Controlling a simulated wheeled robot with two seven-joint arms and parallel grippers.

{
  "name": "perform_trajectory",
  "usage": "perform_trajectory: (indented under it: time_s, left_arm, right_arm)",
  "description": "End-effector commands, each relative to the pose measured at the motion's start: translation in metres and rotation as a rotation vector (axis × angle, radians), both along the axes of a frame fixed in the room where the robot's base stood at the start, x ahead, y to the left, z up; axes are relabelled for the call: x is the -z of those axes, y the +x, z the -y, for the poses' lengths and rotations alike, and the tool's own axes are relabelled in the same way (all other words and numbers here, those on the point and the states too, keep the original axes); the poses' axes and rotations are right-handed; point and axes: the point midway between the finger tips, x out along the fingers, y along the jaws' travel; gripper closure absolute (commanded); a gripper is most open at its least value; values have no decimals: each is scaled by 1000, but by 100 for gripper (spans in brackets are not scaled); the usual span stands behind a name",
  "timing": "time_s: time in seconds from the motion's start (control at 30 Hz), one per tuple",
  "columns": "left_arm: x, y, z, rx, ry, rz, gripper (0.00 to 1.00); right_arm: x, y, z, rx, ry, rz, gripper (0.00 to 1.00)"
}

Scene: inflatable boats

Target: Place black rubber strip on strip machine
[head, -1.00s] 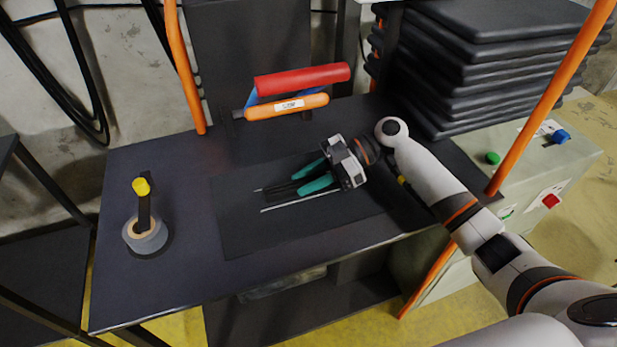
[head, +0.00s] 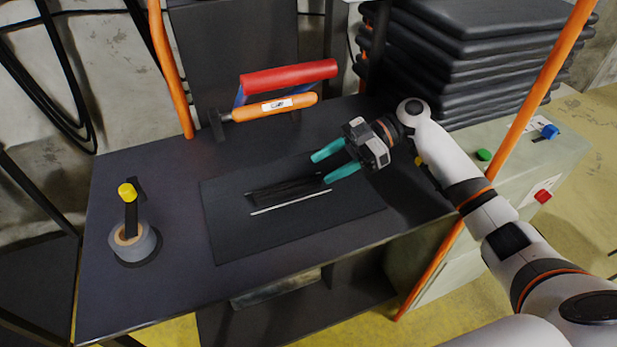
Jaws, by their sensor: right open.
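A black rubber strip (head: 285,192) lies on the dark flat mat (head: 240,235) in the middle of the table, with a thin light line along its front edge. My right gripper (head: 328,166) is open and empty, its teal fingers at the strip's right end. I cannot tell whether they touch the strip. The strip machine seems to be the unit at the table's back, with a red roller (head: 290,75) above an orange roller handle (head: 275,107). My left gripper is not in view.
A roll of grey tape on a stand with a yellow top (head: 127,191) is at the table's left. Folded black sheets (head: 470,65) are stacked at the back right. A cabinet with green, blue and red knobs (head: 542,196) stands right.

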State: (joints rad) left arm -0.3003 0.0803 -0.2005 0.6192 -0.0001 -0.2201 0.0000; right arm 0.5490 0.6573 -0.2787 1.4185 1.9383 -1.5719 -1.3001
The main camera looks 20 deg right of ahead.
Motion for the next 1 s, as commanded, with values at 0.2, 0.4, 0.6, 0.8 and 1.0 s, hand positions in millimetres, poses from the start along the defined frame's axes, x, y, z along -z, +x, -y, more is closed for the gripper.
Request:
perform_trajectory:
  time_s: [0.2,0.4,0.6,0.8,1.0]
  left_arm:
    - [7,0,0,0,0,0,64]
    - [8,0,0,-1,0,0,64]
    - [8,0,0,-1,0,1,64]
    - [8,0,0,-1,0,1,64]
    - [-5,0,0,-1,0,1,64]
  right_arm:
    - [-11,1,34,1,-1,0,49]
    - [-16,1,44,-1,0,0,49]
    - [-16,1,44,-1,0,0,49]
    - [-16,1,43,-1,0,1,49]
    - [-30,1,43,-1,0,1,49]
